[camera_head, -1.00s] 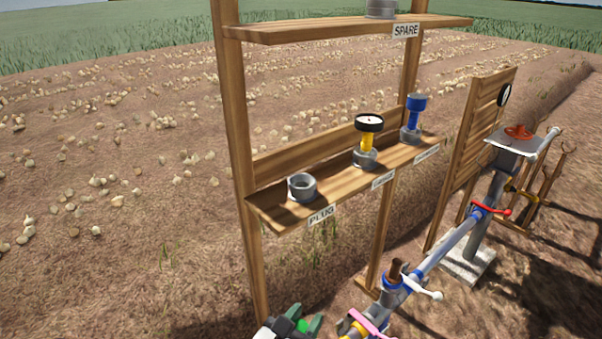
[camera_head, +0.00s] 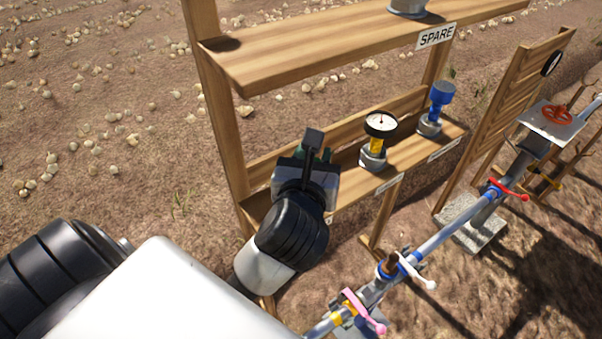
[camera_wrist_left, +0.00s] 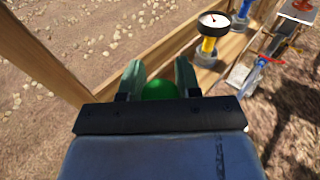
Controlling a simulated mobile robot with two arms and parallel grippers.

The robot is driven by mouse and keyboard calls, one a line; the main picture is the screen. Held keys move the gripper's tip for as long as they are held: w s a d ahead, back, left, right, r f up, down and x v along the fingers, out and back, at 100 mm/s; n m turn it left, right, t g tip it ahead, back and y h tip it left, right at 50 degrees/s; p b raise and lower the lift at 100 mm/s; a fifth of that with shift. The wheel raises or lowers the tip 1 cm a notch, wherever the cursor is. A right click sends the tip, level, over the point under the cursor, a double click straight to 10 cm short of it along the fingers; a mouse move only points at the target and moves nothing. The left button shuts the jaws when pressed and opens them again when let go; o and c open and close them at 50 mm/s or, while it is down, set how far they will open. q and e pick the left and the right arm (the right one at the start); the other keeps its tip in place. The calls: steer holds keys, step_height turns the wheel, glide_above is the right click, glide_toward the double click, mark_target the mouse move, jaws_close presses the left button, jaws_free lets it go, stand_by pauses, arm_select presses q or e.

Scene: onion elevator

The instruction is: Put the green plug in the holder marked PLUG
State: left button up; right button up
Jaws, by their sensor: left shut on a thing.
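The green plug (camera_wrist_left: 160,90) sits between the two fingers of my left gripper (camera_wrist_left: 158,76) in the left wrist view, and the gripper is shut on it. In the head view my left gripper (camera_head: 316,156) is over the left end of the wooden middle shelf (camera_head: 404,160). It hides the plug and the grey ring holder marked PLUG. Only a sliver of that label (camera_head: 328,220) shows. I cannot tell how high the plug is above the holder. My right gripper is not in view.
To the right on the shelf stand a holder with a yellow-stemmed gauge (camera_head: 380,125) and one with a blue part (camera_head: 440,95). The upper shelf (camera_head: 330,52), labelled SPARE, overhangs.

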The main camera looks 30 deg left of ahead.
arm_select(q)
steer(key=w+a+f, duration=0.5)
steer(key=a+f, duration=0.1)
steer(key=f, duration=0.3)
steer(key=shift+w+a+p, duration=0.2)
steer(key=shift+w+p, duration=0.15)
steer(key=shift+p, duration=0.1)
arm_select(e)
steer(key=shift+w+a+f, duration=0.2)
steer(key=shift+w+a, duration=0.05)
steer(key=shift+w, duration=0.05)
arm_select(q)
steer(key=shift+f, duration=0.1)
steer(key=shift+f, duration=0.4)
steer(key=o, duration=1)
steer(key=shift+r, duration=0.1)
steer(key=shift+o, duration=0.2)
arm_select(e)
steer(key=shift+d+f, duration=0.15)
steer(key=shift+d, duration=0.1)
